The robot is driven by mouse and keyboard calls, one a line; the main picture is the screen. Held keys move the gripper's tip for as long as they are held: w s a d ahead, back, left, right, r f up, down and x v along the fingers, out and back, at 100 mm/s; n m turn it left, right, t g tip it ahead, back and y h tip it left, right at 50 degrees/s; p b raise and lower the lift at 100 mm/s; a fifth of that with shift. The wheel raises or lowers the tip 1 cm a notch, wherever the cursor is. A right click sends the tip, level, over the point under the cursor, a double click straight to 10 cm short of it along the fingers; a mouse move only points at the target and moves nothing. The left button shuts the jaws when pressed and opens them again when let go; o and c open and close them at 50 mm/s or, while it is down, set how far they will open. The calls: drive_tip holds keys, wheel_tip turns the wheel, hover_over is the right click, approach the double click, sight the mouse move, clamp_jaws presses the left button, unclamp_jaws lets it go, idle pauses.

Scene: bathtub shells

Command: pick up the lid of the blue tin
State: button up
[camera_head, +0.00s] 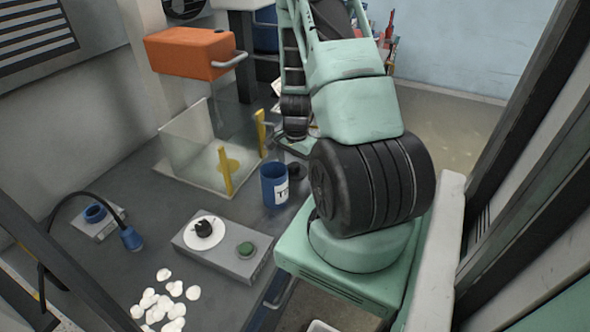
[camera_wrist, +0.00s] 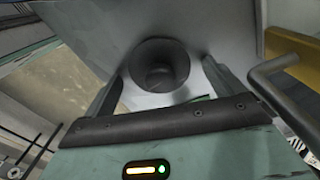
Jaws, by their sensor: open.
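The blue tin (camera_head: 274,188) stands upright on the dark bench in the head view, with a white label and an open-looking top. A dark round lid (camera_head: 296,171) with a knob appears just right of the tin, partly against my arm. My gripper (camera_wrist: 163,72) is open, with one finger on each side of the lid. I cannot tell whether the fingers touch it.
A clear-walled box (camera_head: 190,168) with yellow posts stands left of the tin. A grey device (camera_head: 228,262) with a dark knob and green button is in front, near several white pieces (camera_head: 165,300). An orange box (camera_head: 188,52) with a handle is behind.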

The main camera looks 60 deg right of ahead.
drive_tip(key=c, duration=1)
drive_tip(key=shift+r, duration=0.1)
